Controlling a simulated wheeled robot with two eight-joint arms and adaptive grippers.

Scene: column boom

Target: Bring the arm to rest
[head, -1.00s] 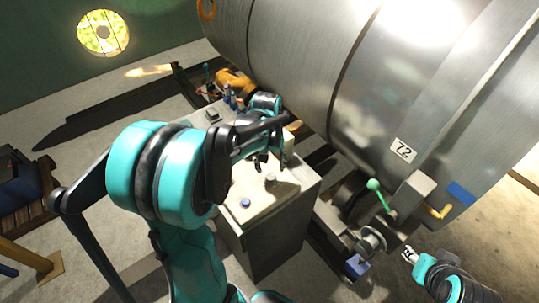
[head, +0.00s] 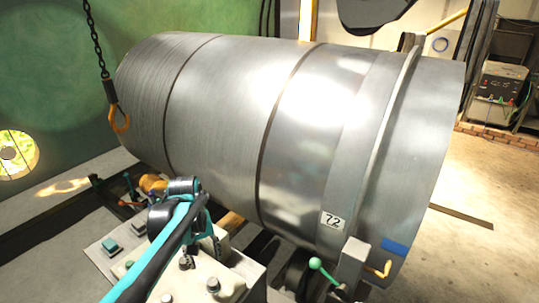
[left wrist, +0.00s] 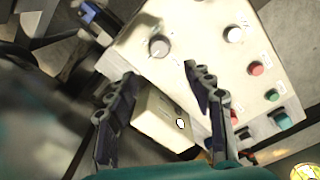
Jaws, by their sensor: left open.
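My left arm comes in from the lower left in the head view and ends over a control desk (head: 245,270). My left gripper (head: 202,250) is at the desk, partly hidden by its own arm. In the left wrist view the gripper (left wrist: 159,70) is open, its two dark fingers apart. A beige block (left wrist: 165,122) shows between the fingers, beside the panel (left wrist: 195,45) with its knobs and coloured buttons. Nothing is seen gripped; whether a finger touches the block I cannot tell. My right gripper is out of view.
A big steel drum (head: 225,110) marked 72 fills the space behind the desk. A green-knobbed lever (head: 316,264) stands at its lower front. A chain with an orange hook (head: 120,118) hangs at the left. Open floor (head: 470,185) lies at the right.

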